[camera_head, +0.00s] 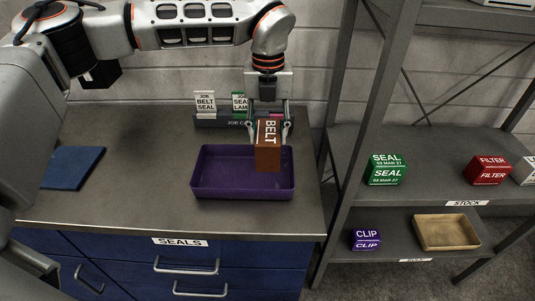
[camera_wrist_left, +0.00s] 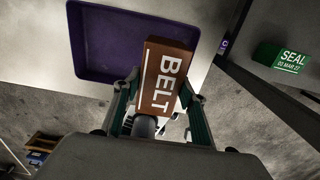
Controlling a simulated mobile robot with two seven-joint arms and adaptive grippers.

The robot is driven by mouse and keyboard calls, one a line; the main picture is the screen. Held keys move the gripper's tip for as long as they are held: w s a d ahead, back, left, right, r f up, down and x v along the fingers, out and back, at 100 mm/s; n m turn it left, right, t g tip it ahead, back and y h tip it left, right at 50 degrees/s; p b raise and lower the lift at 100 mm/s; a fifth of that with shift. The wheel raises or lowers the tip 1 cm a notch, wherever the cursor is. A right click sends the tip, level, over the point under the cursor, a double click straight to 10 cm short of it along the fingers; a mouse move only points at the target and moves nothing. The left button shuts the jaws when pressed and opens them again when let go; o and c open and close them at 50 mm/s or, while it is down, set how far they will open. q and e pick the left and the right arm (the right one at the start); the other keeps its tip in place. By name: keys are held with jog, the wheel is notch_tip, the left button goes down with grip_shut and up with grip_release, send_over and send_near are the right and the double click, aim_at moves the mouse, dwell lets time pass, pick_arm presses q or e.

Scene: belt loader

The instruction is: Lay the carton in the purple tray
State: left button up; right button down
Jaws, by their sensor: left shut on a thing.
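An orange-brown carton (camera_head: 268,156) marked BELT is held between the fingers of my left gripper (camera_head: 269,130). It hangs over the right part of the purple tray (camera_head: 215,188), which stands on the grey bench. The left wrist view also shows the carton (camera_wrist_left: 164,80) between the two fingers of the left gripper (camera_wrist_left: 158,108), with the purple tray (camera_wrist_left: 90,45) beyond it. I cannot tell whether the carton touches the tray. No other item shows in the tray. My right gripper is not in view.
A job card holder (camera_head: 215,121) with upright cards stands behind the tray. A blue folded mat (camera_head: 72,167) lies at the left of the bench (camera_head: 140,185). To the right, a grey shelf rack holds a green SEAL carton (camera_head: 386,171), a red FILTER carton (camera_head: 487,171), a purple CLIP carton (camera_head: 366,240) and a tan tray (camera_head: 446,246).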

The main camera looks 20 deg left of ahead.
pick_arm(q)
notch_tip(320, 180, down, 3)
jog(key=shift+f, duration=0.2)
notch_tip(320, 180, down, 4)
jog(key=shift+r+p, duration=0.1)
jog(key=shift+p, duration=0.2)
jog(key=shift+w, duration=0.1)
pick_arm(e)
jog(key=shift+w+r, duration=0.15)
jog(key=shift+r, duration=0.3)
pick_arm(q)
jog(key=shift+f, duration=0.25)
jog(key=o, duration=1.5)
jog(key=shift+o, duration=0.2)
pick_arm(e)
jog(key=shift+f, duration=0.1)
